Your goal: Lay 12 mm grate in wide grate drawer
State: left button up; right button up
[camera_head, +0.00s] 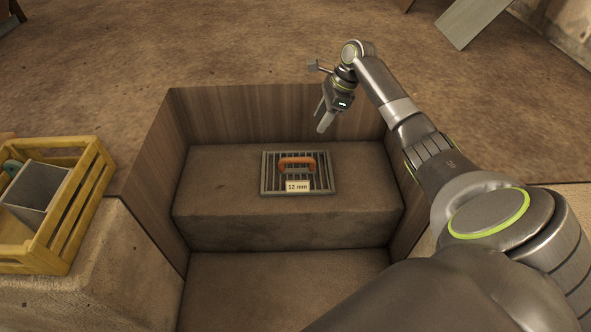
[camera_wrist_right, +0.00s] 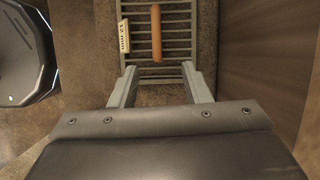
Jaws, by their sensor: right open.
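The 12 mm grate (camera_head: 323,174) is a grey barred frame with an orange handle (camera_head: 297,161) and a white "12 mm" label (camera_head: 297,187). It lies flat on a raised brown step inside a wood-walled recess. My right gripper (camera_head: 324,118) is open and empty, above the grate and toward the recess's back wall. In the right wrist view, the two spread fingers (camera_wrist_right: 160,76) show before the grate (camera_wrist_right: 180,20), with the handle (camera_wrist_right: 156,32) upright in the picture between and beyond the fingertips. I cannot identify a wide grate drawer. My left gripper is not in view.
Wooden walls (camera_head: 250,112) enclose the step (camera_head: 230,215) at the back and sides. A lower floor (camera_head: 285,290) lies in front. A yellow crate (camera_head: 75,205) holding a grey box stands on a ledge at left. A grey panel (camera_head: 470,20) is at the back right.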

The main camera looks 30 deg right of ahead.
jog(key=b, duration=0.4)
send_near(297, 159)
jog(key=x, duration=0.3)
jog(key=d+x, duration=0.1)
jog(key=x, duration=0.1)
jog(key=shift+w+f, duration=0.2)
jog(key=shift+w, duration=0.05)
jog(key=shift+a+f, duration=0.1)
jog(key=shift+f, duration=0.05)
jog(key=b+x, duration=0.2)
jog(key=x, duration=0.1)
jog(key=shift+s+a, duration=0.15)
jog(key=shift+a, duration=0.05)
jog(key=shift+b+x, duration=0.5)
jog(key=shift+x, duration=0.5)
jog(key=shift+a, duration=0.1)
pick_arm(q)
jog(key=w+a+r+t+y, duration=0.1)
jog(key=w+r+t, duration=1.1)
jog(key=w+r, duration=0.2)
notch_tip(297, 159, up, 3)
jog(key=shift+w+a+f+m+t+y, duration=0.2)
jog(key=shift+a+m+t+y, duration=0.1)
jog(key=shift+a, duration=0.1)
pick_arm(e)
grip_shut()
